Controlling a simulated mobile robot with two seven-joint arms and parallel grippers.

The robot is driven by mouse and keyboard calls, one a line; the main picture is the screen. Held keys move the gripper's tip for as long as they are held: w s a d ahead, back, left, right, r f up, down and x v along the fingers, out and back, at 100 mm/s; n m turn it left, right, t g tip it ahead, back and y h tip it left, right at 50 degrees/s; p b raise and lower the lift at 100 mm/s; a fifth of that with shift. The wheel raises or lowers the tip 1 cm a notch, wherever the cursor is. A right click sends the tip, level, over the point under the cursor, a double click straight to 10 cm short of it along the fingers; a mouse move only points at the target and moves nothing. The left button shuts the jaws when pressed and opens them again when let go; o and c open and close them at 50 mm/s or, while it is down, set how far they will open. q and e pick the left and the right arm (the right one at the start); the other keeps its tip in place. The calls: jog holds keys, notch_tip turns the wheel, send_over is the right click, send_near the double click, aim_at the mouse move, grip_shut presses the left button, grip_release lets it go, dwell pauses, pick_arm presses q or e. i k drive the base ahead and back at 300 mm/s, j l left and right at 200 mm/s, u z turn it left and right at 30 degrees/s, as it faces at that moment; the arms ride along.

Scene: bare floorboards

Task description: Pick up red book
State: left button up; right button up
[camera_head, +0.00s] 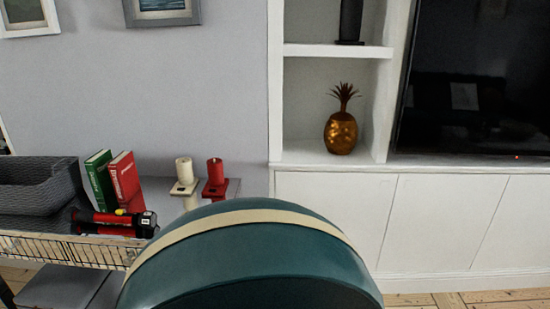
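The red book (126,181) stands upright, leaning slightly, on the top shelf of a low rack at the left. A green book (101,180) stands close beside it on its left. A red and black cylindrical tool (113,221) lies in front of the books and hides the red book's lower edge. Neither of my grippers shows in the head view.
A teal round-backed seat (250,262) with a cream band blocks the front middle. White cabinets (440,222) line the right.

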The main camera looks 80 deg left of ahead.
aim_at(125, 178)
jog(key=u, duration=3.7)
jog(key=i+j+z, duration=0.1)
jog(key=i, duration=0.35)
jog(key=i+j+z, duration=0.1)
jog(key=i, duration=0.3)
jog(key=i+j+z, duration=0.1)
jog(key=i+j, duration=0.2)
jog(key=i, duration=0.15)
